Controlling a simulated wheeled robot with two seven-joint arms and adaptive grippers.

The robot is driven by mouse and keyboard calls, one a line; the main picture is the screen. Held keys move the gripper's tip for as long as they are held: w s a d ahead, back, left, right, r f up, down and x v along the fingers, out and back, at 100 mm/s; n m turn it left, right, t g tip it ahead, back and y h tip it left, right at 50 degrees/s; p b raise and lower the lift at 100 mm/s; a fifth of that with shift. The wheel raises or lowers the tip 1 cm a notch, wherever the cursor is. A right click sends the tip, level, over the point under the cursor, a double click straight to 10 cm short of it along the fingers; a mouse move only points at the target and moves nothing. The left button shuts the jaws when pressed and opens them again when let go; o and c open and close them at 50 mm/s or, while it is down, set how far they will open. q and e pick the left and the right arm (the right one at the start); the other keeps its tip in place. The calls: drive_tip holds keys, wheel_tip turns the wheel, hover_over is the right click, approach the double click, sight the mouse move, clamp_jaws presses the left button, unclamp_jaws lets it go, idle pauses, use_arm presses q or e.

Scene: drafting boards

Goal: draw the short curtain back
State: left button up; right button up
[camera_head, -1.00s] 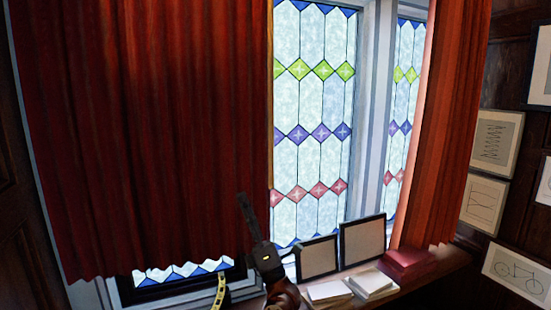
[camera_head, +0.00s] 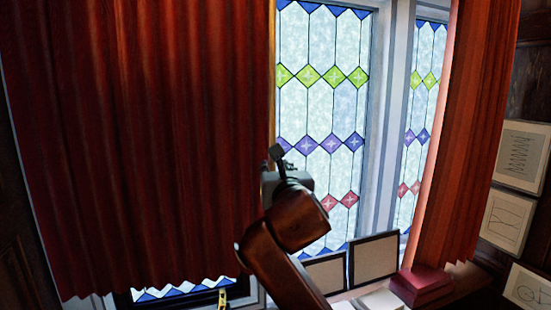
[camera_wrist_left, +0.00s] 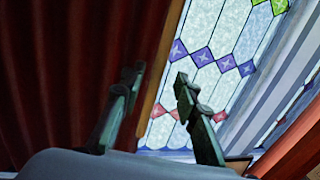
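A red pleated curtain (camera_head: 140,140) hangs across the left of the window, its hem just above the window's bottom edge. It also fills the left of the left wrist view (camera_wrist_left: 55,80). My left gripper (camera_head: 276,154) is in front of the curtain's right edge, partly hidden by my wrist in the head view. In the left wrist view my left gripper (camera_wrist_left: 158,78) has its two fingers apart, one over the curtain and one over the glass, with the curtain's edge showing between them. I cannot tell whether they touch the cloth. My right gripper is not in view.
A narrower red curtain (camera_head: 465,130) hangs at the right. Stained glass (camera_head: 320,110) is bare between the curtains. Framed drawings (camera_head: 522,157) hang on the right wall.

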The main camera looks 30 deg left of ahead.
sight(273, 163)
use_arm(q)
drive_tip(key=p+x, duration=0.2)
drive_tip(key=x, duration=0.3)
drive_tip(key=shift+s, duration=0.1)
clamp_jaws()
idle(0.6)
